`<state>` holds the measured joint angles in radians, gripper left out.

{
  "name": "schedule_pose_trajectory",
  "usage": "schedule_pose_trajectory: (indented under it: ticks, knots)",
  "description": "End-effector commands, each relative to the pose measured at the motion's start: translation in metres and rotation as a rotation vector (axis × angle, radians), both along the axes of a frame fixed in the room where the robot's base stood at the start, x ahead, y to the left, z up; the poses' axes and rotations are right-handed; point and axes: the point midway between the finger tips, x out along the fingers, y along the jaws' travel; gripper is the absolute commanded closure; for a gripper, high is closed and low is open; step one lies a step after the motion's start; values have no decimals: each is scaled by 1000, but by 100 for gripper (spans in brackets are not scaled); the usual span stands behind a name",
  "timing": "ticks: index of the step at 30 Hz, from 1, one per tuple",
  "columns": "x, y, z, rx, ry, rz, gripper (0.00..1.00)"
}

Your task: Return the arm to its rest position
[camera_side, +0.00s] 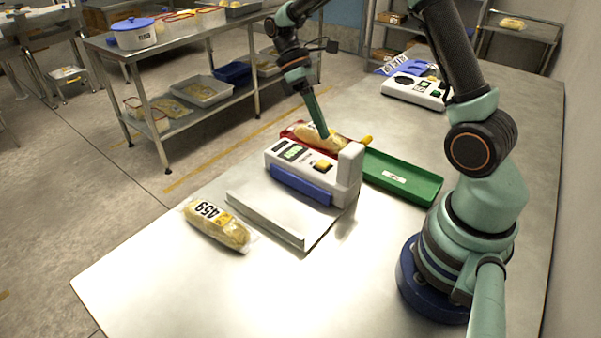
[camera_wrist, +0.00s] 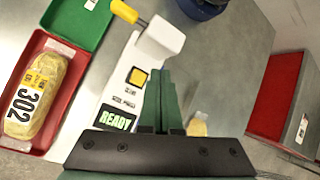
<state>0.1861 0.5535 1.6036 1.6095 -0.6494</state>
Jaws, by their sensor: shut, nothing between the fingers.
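My gripper (camera_side: 324,132) is shut and empty, pointing down around the checkweigher and the red tray in the side view. In the wrist view its two green fingers (camera_wrist: 168,78) are together, in front of the checkweigher's right part. The white checkweigher (camera_side: 325,172) has a yellow button and a post at its end; its display (camera_wrist: 116,117) reads READY. A bagged yellowish pack labelled 302 (camera_wrist: 34,95) lies in the red tray (camera_wrist: 67,80). The gap between fingertips and that pack cannot be judged.
A green tray (camera_side: 402,177) lies beside the checkweigher, empty but for a label. A bagged pack labelled 459 (camera_side: 217,224) lies on the table left of the white belt plate (camera_side: 270,220). A second white device (camera_side: 415,91) stands farther back. The table's front is clear.

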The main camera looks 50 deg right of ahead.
Motion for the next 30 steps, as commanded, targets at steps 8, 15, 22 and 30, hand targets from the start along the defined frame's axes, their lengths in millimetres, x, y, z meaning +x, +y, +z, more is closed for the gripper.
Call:
schedule_pose_trajectory:
  ticks: [8, 15, 22, 30]
  knots:
    - [-5, 16, 38, -108, -242, -81, 100]
    - [-17, 32, 67, -180, -504, -199, 100]
    - [-30, 46, 87, -197, -755, -328, 100]
    - [-42, 59, 98, -163, -991, -469, 100]
